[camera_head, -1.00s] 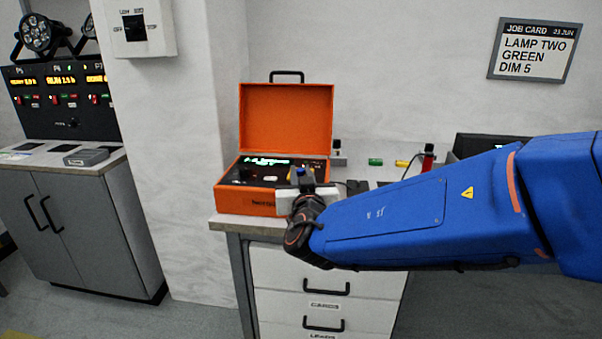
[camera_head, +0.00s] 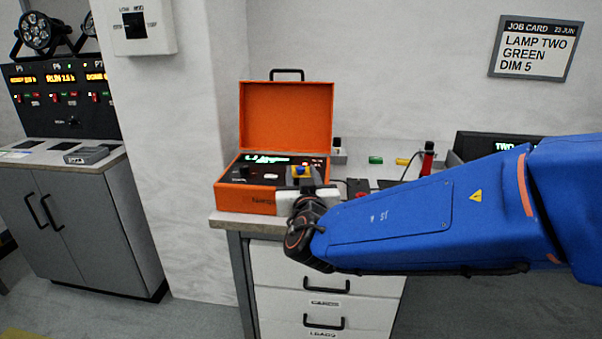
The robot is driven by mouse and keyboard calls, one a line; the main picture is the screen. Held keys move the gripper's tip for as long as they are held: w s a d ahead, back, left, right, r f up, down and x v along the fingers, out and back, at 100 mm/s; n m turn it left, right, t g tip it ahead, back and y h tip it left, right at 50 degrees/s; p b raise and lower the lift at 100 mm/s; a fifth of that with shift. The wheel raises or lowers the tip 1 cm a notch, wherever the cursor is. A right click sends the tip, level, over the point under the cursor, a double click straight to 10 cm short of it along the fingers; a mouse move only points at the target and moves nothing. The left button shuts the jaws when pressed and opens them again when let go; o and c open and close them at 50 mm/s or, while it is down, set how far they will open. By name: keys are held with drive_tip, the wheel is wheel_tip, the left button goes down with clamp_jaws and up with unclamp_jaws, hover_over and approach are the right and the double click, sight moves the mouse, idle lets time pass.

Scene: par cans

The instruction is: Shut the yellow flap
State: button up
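An orange case (camera_head: 250,197) stands on the bench with its lid (camera_head: 287,117) raised. Its dark control panel carries a lit display (camera_head: 268,159). My gripper (camera_head: 301,178) is over the front right of the case, at the end of my blue arm. Its white body hides the panel's front right corner. The gap between its fingers is not clear.
Behind my arm, a red-and-black bottle-like object (camera_head: 427,159), a green piece (camera_head: 376,160) and a yellow piece (camera_head: 402,162) stand on the bench. A dark screen (camera_head: 490,142) is partly hidden by my arm. A wall pillar (camera_head: 180,170) is left of the case.

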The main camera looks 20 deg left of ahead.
drive_tip(key=v, duration=1.6)
drive_tip(key=shift+s+d, duration=0.1)
drive_tip(key=shift+d, duration=0.1)
